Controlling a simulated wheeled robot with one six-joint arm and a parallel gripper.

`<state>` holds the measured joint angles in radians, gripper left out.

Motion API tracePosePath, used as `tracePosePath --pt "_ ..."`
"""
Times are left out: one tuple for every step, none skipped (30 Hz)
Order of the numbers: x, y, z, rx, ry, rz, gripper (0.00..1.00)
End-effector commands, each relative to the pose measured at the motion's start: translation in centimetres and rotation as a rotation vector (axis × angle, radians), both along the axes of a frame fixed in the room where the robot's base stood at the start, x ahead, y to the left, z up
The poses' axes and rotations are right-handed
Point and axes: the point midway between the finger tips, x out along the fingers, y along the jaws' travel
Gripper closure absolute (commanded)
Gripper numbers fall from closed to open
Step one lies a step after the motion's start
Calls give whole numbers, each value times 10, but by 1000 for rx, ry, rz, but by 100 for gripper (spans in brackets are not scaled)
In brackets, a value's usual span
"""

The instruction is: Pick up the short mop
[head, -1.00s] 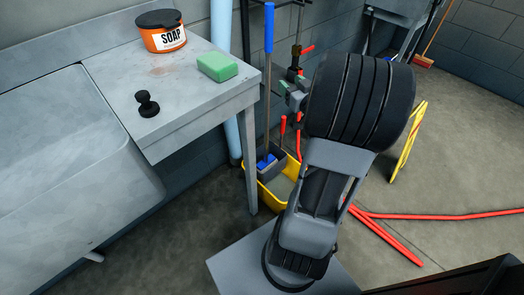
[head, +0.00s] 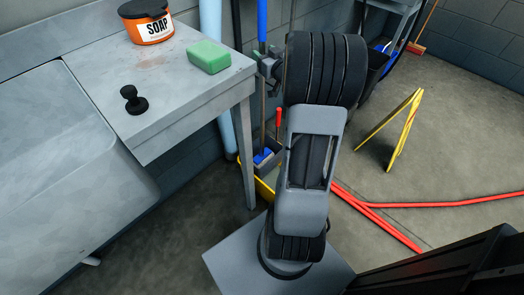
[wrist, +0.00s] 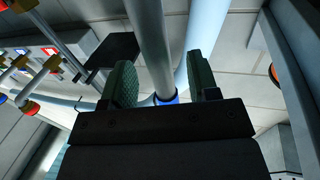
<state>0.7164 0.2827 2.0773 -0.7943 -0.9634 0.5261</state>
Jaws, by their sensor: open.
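A mop with a blue handle top (head: 262,20) and a thin grey shaft stands upright by the table's right end, its lower part at a yellow bucket. I take it for the short mop. My gripper (head: 268,64) is open beside the shaft, partly hidden by my arm. In the wrist view, my gripper (wrist: 160,68) has its two dark green fingers apart, with the grey shaft (wrist: 150,45) between them in the picture. A blue part of the mop shows just above the palm. I see no contact, and how deep the shaft sits is unclear.
The metal table (head: 185,95) stands left of the mop, holding a soap tub (head: 150,28), a green sponge (head: 208,57) and a black stopper (head: 133,101). The yellow bucket (head: 265,188) is half hidden by my arm.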

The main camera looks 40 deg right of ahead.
Motion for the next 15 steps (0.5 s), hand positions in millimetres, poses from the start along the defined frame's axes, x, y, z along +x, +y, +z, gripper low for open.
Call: tracePosePath --pt "9 0 -3 0 0 4 46" --pt "13 -1 -3 0 -1 4 46" --pt "18 -1 -3 1 0 3 46" --pt "21 -2 -2 0 0 3 46" --pt "24 -2 -2 1 0 4 46" --pt "28 -2 -2 0 -1 4 46" --pt "30 -2 -1 0 -1 3 46" --pt "32 -2 -1 1 0 3 46" --pt "33 -3 -1 1 1 2 46" --pt "34 -3 -1 1 1 2 46" --pt "35 -3 -1 1 1 1 46" --pt "35 -3 -1 1 1 1 46" --pt "35 -3 -1 1 1 1 46" --pt "35 -3 -1 1 1 1 46" --pt "35 -3 -1 1 1 1 46"
